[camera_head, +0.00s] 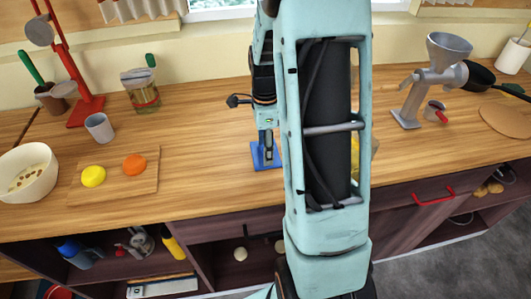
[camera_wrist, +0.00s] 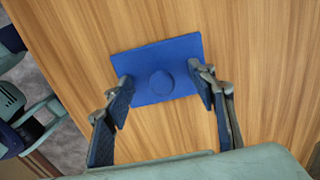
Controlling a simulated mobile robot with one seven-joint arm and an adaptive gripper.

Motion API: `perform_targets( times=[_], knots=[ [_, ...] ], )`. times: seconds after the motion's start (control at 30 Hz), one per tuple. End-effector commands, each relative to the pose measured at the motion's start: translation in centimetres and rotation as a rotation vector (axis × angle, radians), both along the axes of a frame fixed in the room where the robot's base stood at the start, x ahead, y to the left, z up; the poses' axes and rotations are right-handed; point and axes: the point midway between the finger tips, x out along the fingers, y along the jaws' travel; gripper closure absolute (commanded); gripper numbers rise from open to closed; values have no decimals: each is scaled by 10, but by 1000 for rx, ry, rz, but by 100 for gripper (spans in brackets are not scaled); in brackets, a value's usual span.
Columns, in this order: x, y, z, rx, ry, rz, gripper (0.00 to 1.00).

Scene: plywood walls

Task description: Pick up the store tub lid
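The blue store tub lid (camera_wrist: 160,53) lies flat on the wooden counter, a square plate with a round raised disc in its middle. In the head view the lid (camera_head: 257,158) shows near the counter's middle, partly hidden by my arm. My gripper (camera_wrist: 164,92) is open in the wrist view, with one finger on each side of the lid's near part. The fingertips appear at or just over its left and right edges; I cannot tell whether they touch it. In the head view my gripper (camera_head: 267,155) points down over the lid.
A cutting board (camera_head: 115,188) with a yellow and an orange item, a grey cup (camera_head: 99,127) and a cream bowl (camera_head: 28,172) are to the left. A metal grinder (camera_head: 432,80) stands to the right. The counter (camera_head: 205,150) left of the lid is clear.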

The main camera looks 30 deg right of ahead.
Motion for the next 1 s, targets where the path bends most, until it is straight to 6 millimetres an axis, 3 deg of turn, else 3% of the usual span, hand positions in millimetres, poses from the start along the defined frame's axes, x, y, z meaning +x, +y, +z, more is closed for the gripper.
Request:
perform_targets(
  times=[0.2, 0.5, 1.0],
  knots=[
    [0, 0, -3, 0, -1, 0, 78],
    [0, 0, -5, 0, 0, 0, 88],
    [-1, 0, -5, 1, 4, 0, 92]
  ],
)
